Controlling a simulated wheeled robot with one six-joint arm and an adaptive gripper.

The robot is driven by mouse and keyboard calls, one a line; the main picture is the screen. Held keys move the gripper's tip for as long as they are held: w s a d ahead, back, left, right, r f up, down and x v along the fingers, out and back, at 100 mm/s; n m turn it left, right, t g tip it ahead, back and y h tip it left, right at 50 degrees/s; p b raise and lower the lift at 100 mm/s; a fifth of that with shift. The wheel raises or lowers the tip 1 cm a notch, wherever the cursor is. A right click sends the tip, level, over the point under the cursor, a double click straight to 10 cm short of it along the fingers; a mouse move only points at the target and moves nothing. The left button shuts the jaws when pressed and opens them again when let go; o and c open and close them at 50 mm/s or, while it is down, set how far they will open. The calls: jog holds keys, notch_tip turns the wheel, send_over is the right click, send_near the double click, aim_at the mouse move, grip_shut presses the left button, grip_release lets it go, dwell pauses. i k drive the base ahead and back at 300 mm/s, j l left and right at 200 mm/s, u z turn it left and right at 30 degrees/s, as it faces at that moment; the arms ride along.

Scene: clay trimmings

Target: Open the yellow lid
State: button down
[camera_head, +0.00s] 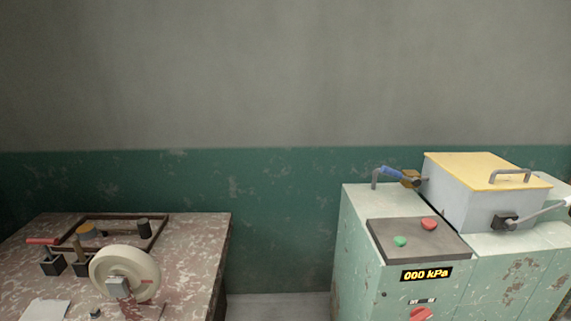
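The yellow lid (475,168) lies flat and closed on top of a pale grey box (462,200) at the right. A grey bar handle (510,174) stands up from the lid near its right side. The box sits on a worn pale green machine cabinet (375,275). My gripper is not in view.
A dark panel with a green button (400,241) and a red button (429,223) lies in front of the box. A blue-handled lever (393,173) is left of the box, and a grey lever (540,212) is at its front right. A mottled table (195,255) with a cream wheel (125,273) stands left, across a floor gap.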

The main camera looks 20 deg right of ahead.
aim_at(479, 171)
jog(key=l+u, duration=0.1)
jog(key=l, duration=0.45)
jog(key=l+u, duration=0.15)
jog(key=l, duration=0.4)
jog(key=k+l+u, duration=0.1)
jog(key=l, duration=0.45)
jog(key=k+l+u, duration=0.1)
jog(key=l, duration=0.45)
jog(key=k+l+u, duration=0.1)
jog(key=l, duration=0.45)
jog(key=l+u, duration=0.1)
jog(key=l, duration=0.35)
jog(key=k+l+u, duration=0.1)
jog(key=l, duration=0.4)
jog(key=l+u, duration=0.15)
jog(key=l, duration=0.3)
jog(key=k+l+u, duration=0.1)
jog(key=l, duration=0.35)
jog(key=k+l+u, duration=0.1)
jog(key=l, duration=0.35)
jog(key=k+l+u, duration=0.1)
jog(key=l, duration=0.35)
jog(key=k, duration=0.05)
